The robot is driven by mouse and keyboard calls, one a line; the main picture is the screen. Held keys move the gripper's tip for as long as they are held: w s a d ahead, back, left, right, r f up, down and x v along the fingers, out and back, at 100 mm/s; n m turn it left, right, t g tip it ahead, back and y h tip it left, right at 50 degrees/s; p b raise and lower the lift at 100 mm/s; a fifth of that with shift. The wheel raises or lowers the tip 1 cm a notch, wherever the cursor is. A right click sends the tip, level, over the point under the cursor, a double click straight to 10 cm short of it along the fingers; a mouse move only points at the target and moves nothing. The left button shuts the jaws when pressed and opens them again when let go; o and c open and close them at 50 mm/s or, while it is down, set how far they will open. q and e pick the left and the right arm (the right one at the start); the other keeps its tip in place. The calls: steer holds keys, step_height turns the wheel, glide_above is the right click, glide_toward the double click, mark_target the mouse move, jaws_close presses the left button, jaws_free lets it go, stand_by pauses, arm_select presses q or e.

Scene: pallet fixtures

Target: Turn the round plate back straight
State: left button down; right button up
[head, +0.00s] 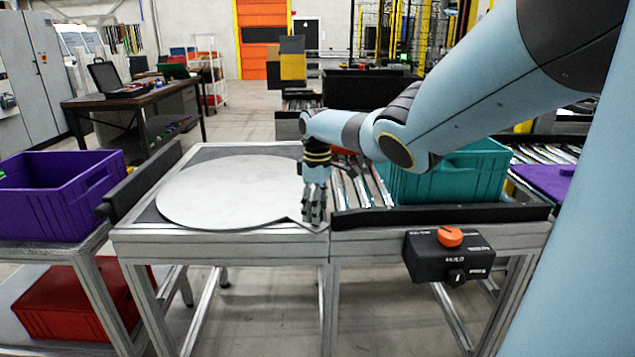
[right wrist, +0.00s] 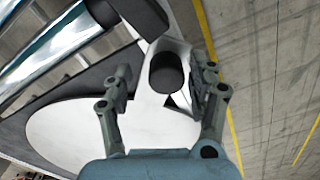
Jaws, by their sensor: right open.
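The round plate (head: 225,192) is pale and marbled and lies flat on a dark-topped metal table. Its near right edge runs under my right gripper (head: 314,212), which points down at the table's front right corner. In the right wrist view the plate (right wrist: 65,135) shows at lower left. The fingers of my right gripper (right wrist: 167,72) are spread apart there, one on each side of a dark round-ended piece (right wrist: 167,75) on a pale surface. I cannot tell whether the fingers touch it. My left gripper is not in view.
A roller conveyor (head: 350,185) with a teal crate (head: 450,175) adjoins the table on the right. A black control box (head: 448,258) with an orange knob hangs at its front. A purple crate (head: 60,197) stands left, above a red crate (head: 75,305).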

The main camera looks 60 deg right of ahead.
step_height(320, 180, up, 11)
steer(key=shift+f, duration=0.2)
stand_by(0.5)
